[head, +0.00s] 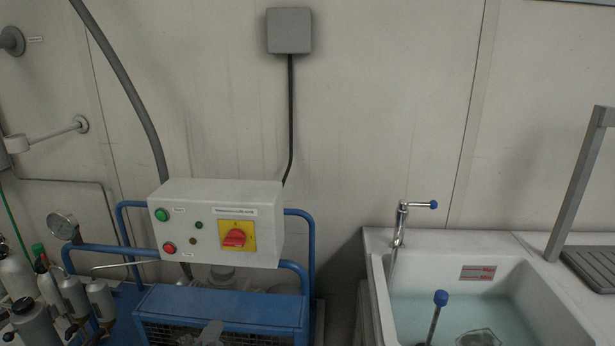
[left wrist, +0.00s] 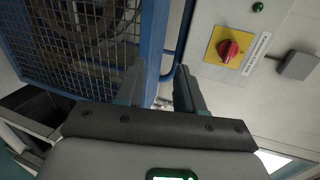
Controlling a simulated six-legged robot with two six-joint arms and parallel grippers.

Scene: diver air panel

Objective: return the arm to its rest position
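My left gripper (left wrist: 159,72) shows in the left wrist view with its two dark fingers apart and nothing between them. Beyond the fingers are a blue frame and the control box. The rest of the left arm is hidden below the picture. My right gripper is in neither view.
A white control box (head: 205,247) with a red rotary switch (head: 234,238) stands above the blue machine. Grey cylinders (head: 72,296) stand at the left. A white sink (head: 375,300) with water and a tap (head: 400,225) is at the right. The wall above is mostly bare.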

